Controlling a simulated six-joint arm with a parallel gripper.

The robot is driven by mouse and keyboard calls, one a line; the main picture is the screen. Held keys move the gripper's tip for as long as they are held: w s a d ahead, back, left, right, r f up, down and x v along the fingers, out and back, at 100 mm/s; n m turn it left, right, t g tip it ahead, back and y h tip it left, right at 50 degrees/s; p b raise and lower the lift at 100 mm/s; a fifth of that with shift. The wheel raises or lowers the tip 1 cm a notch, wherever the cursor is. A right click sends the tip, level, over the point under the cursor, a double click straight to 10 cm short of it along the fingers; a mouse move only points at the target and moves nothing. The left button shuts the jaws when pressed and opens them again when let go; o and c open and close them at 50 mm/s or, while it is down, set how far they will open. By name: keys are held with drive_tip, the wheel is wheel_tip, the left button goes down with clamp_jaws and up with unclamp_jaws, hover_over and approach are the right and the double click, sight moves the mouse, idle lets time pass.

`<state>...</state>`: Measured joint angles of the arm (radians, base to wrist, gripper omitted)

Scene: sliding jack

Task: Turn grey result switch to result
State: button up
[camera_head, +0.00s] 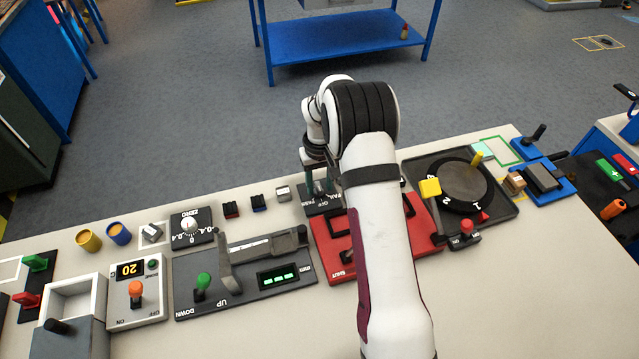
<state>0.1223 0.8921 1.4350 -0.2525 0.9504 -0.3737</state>
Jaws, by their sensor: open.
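The result switch panel (312,210) is a small dark grey plate with white lettering, near the back edge of the table, behind the red panel. The lettering is small and appears to include FAIL, OFF and PASS. My gripper (320,190) is over this panel, pointing down, with its fingers apart. The switch's lever is hidden by or merged with the fingers, so its position cannot be told. I cannot tell whether the fingers touch it. My arm covers the area to the right of the panel.
The red panel (327,252) with a dark frame lies just in front, partly under my arm. The grey sliding jack panel (243,297) stands to the left. A round black dial (462,200) with yellow parts is to the right.

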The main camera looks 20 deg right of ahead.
drive_tip(key=shift+f, duration=0.3)
clamp_jaws()
drive_tip(key=shift+n, duration=0.4)
drive_tip(key=n, duration=0.4)
drive_tip(key=shift+d, duration=0.2)
drive_tip(key=n, duration=0.4)
drive_tip(key=shift+w+d+n, duration=0.15)
drive_tip(key=shift+n, duration=0.55)
